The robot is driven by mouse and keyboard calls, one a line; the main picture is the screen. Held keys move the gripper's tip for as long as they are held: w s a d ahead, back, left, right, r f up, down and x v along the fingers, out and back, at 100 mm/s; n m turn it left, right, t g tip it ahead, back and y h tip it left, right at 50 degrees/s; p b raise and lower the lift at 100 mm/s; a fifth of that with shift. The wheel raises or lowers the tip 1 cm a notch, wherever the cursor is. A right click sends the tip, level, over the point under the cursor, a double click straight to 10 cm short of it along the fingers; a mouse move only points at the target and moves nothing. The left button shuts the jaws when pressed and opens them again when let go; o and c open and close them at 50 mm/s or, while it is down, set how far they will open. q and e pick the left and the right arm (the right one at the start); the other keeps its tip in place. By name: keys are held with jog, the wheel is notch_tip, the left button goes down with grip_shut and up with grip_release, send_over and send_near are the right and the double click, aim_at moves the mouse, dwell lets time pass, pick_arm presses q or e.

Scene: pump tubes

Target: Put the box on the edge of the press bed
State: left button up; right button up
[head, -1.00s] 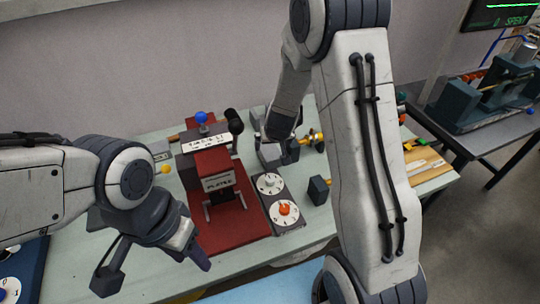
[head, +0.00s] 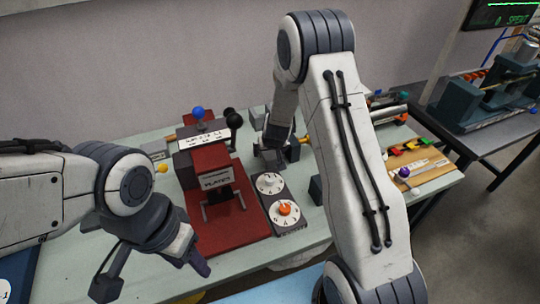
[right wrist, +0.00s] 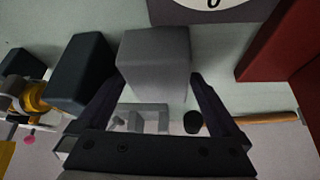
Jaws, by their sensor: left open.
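A plain grey box (right wrist: 155,55) shows in the right wrist view, lying between the two fingers of my right gripper (right wrist: 157,88). The fingers flank the box closely, but I cannot tell whether both touch it. In the head view my right gripper (head: 272,150) is low, beside the press, and mostly hidden by its own arm. The press has a red bed (head: 228,232) with a plate marked PLATEN; the red also shows at the upper right of the right wrist view (right wrist: 288,40). My left gripper (head: 150,262) is open and empty, left of the red bed.
Two white dials (head: 283,208) on a dark panel stand right of the press bed. A dark block (head: 316,190) stands right of them, partly behind my right arm. A wooden tray (head: 415,172) with coloured pieces lies at the right. The front table strip is mostly clear.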

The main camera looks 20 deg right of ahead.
jog(key=c, duration=1.4)
notch_tip(320, 180, up, 10)
jog(key=p, duration=0.7)
jog(key=shift+r+p, duration=0.1)
jog(key=shift+p, duration=0.3)
jog(key=shift+s+f, duration=0.2)
jog(key=shift+s, duration=0.2)
jog(key=n+y, duration=0.1)
jog(key=n, duration=0.1)
send_near(270, 152)
jog(key=s+a, duration=0.1)
jog(key=s, duration=0.1)
jog(key=s+a+f, duration=0.1)
jog(key=s+a, duration=0.1)
jog(key=shift+a+f+b, duration=0.15)
jog(key=shift+a+b, duration=0.1)
jog(key=shift+b, duration=0.05)
jog(key=shift+s+a+r, duration=0.1)
jog(key=shift+s+r, duration=0.2)
jog(key=shift+s, duration=0.4)
jog(key=shift+s+r, duration=0.3)
jog(key=shift+s, duration=0.4)
jog(key=shift+s+a+r, duration=0.1)
jog(key=shift+s+r, duration=0.2)
jog(key=shift+s, duration=0.4)
